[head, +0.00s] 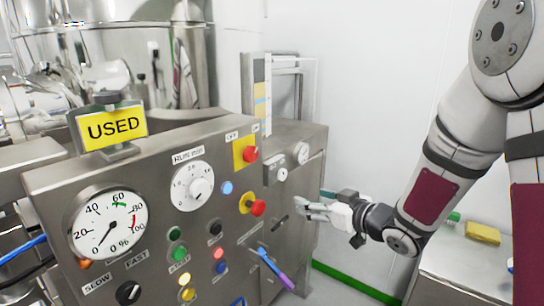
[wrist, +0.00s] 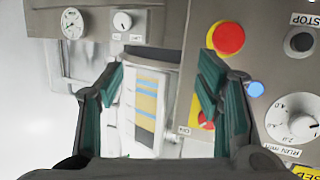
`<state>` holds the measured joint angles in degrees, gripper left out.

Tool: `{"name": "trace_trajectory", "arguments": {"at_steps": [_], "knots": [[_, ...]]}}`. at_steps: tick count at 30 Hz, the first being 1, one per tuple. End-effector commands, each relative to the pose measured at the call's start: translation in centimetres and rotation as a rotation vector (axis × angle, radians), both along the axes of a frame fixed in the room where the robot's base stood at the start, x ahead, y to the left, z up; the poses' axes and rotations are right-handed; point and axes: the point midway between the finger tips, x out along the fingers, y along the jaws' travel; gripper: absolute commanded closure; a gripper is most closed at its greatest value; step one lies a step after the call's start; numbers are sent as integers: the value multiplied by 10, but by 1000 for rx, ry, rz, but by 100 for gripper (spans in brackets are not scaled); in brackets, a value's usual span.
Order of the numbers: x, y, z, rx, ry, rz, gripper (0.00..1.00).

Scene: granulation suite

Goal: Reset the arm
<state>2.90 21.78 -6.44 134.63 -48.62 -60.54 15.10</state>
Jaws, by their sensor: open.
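My gripper (head: 318,206) is at the right of the head view, at the end of my arm, which comes in from the right edge. It is beside the right end of a grey control panel (head: 155,220). In the wrist view my gripper (wrist: 160,72) has its two dark green fingers wide apart. Nothing is held between them. Behind the gap are a white chart with yellow and blue bands (wrist: 147,95) and part of the panel. I cannot tell exactly how far the fingertips are from the panel.
The panel carries a red knob on yellow (head: 257,207), a red switch (head: 250,154), a timer dial (head: 192,187) and a round gauge (head: 108,226). A yellow USED sign (head: 113,127) stands on top. A blue-purple pen-like item (head: 272,266) is at its front. A steel table (head: 455,265) stands right.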

Motion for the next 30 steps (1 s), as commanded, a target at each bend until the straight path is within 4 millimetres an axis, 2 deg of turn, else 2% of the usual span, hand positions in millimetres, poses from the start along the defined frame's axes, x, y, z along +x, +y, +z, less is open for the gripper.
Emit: {"name": "trace_trajectory", "arguments": {"at_steps": [1,4,8,11,15,20,24,27,30], "knots": [[1,-10,16,-44,2,-56,40],[-3,-35,37,-125,41,-180,40],[-23,-65,61,-197,115,-332,40],[-49,-84,76,-230,189,-433,40],[-98,-102,91,-245,312,-548,40],[-167,-106,98,-231,478,-624,40],[-232,-96,96,-204,627,-639,40],[-270,-86,93,-188,716,-626,40],[-298,-77,90,-177,779,-607,40]]}}
